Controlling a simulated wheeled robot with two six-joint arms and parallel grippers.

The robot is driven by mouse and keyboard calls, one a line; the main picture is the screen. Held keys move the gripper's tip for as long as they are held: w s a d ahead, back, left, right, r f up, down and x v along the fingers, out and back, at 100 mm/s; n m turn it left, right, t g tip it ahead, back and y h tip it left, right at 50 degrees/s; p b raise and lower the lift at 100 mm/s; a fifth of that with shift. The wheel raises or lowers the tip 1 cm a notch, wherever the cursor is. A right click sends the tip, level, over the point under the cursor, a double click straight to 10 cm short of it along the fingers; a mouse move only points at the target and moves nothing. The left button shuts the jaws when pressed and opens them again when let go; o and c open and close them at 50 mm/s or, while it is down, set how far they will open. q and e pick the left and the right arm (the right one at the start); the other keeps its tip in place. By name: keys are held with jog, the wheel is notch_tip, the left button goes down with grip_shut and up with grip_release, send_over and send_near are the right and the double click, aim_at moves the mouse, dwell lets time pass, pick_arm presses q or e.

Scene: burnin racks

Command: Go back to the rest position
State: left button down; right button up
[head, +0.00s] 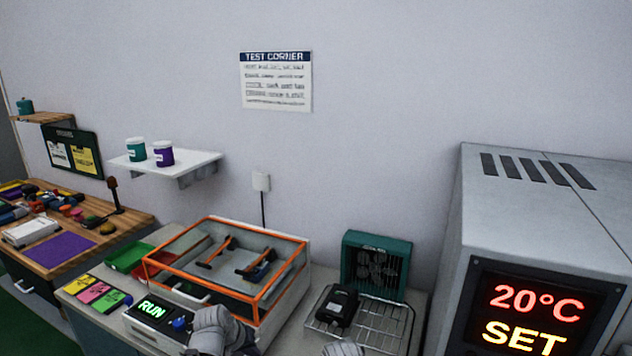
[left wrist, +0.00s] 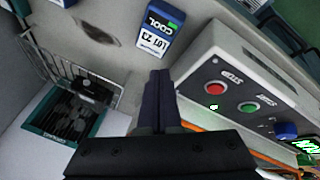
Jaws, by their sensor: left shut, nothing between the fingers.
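My left gripper shows in the left wrist view (left wrist: 160,75) with its two dark fingers together and nothing between them. In the head view my left wrist is at the bottom edge, in front of the orange-framed clear-lidded box (head: 228,262). The fingers are hard to make out there. A grey part of my other arm just enters at the bottom centre; its gripper is out of the picture. In the left wrist view, a control panel (left wrist: 232,78) with a red button (left wrist: 215,89), a green button (left wrist: 247,107) and a blue knob (left wrist: 286,130) lies right of the fingers.
A wire rack (head: 385,316) holds a dark device (head: 337,306), with a teal fan (head: 375,262) behind. A blue COOL tag (left wrist: 155,35) lies beyond my fingers. The grey oven (head: 540,210) reading 20°C stands at right. A wooden bench (head: 130,232) is at left.

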pick_arm(q)
jog(key=s+d+f+m+g+y, duration=0.1)
jog(key=s+d+m+g+y, duration=0.1)
jog(key=s+d, duration=0.3)
jog(key=s+d+f+m+g+y, duration=0.1)
jog(key=s+d, duration=0.5)
jog(key=s, duration=0.6)
jog(key=m+g+y, duration=0.1)
jog(key=m+g, duration=0.1)
jog(key=m, duration=0.1)
jog(key=shift+d, duration=0.3)
